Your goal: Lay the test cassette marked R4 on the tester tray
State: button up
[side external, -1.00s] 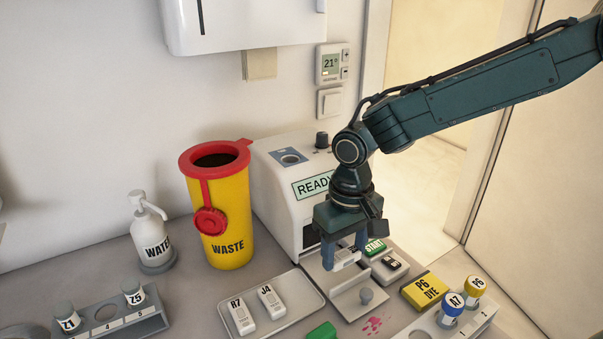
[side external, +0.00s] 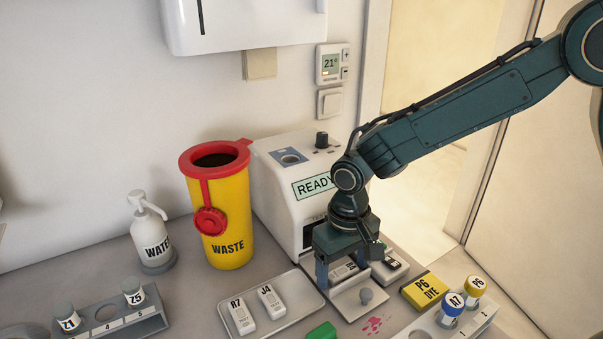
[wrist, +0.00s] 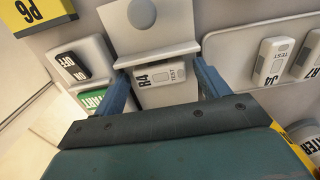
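My gripper (side external: 344,272) is open over the tray, with one finger on each side of the cassette. The wrist view shows gaps between the cassette and both fingers of my gripper (wrist: 163,88). The tester (side external: 300,180) displays READY, partly hidden by my arm.
A shallow tray (side external: 298,285) with cassettes R7 (side external: 241,316) and J4 (side external: 271,301) stands left. The switch box (side external: 392,265), P6 dye box (side external: 425,292) and vial rack (side external: 432,322) stand right. A yellow waste bin (side external: 220,215) stands beside the tester. A pink stain marks the counter.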

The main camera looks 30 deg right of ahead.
aim_at(344, 271)
jog(key=shift+r, duration=0.2)
notch_tip(344, 271, up, 12)
dwell(0.9)
dwell(0.5)
jog(key=s+d+r+t, duration=0.3)
jog(key=s+d+r, duration=0.5)
jog(key=d, duration=0.4)
jog(key=s+d+f+t, duration=0.1)
jog(key=s+d, duration=0.2)
jog(key=s, duration=0.3)
jog(key=s+d+t, duration=0.1)
jog(key=s+d, duration=0.2)
jog(key=s, duration=0.4)
jog(key=shift+d+f+t, duration=0.15)
jog(key=shift+f+t, duration=0.15)
jog(key=shift+f, duration=0.1)
